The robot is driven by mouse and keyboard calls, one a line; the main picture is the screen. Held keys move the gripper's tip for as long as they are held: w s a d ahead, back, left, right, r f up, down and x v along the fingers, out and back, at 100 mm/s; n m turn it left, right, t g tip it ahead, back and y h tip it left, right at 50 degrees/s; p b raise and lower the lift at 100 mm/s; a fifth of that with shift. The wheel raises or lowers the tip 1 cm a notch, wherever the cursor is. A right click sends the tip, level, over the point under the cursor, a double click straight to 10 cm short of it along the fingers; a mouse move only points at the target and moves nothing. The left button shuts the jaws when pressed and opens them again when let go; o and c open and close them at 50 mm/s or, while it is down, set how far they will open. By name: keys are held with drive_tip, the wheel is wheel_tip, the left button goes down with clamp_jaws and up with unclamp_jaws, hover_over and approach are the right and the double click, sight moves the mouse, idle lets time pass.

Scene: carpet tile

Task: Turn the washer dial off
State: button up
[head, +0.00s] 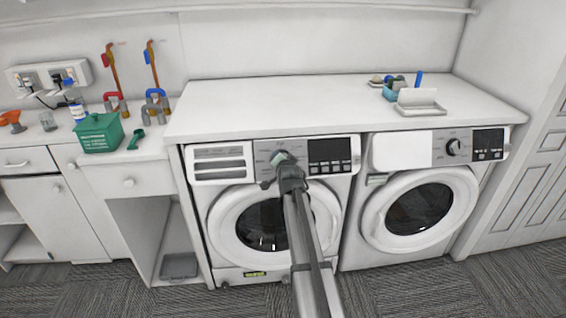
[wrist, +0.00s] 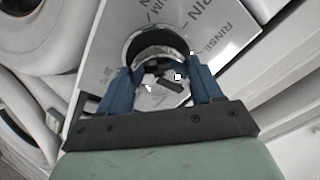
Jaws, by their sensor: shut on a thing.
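The washer is the left machine, with a white front and a round dark door (head: 262,226). Its dial (wrist: 160,42) shows in the wrist view as a dark round knob with a shiny rim, set in a grey panel with words such as SPIN and RINSE around it. In the wrist view the two blue fingers of my gripper (wrist: 170,80) are shut on the dial, one at each side. The dial's pointer mark is too unclear to read.
A similar machine with a bare dial (head: 454,147) stands to the right. A white counter (head: 330,100) runs above both machines and holds a small tray (head: 421,108). A green box (head: 100,133) stands on the left counter. Carpet lies in front.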

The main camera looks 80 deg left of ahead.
drive_tip(key=o, duration=1.1)
drive_tip(key=shift+c, duration=0.2)
drive_tip(key=v, duration=1.3)
drive_tip(key=shift+d+r, duration=0.15)
drive_tip(key=shift+d, duration=0.2)
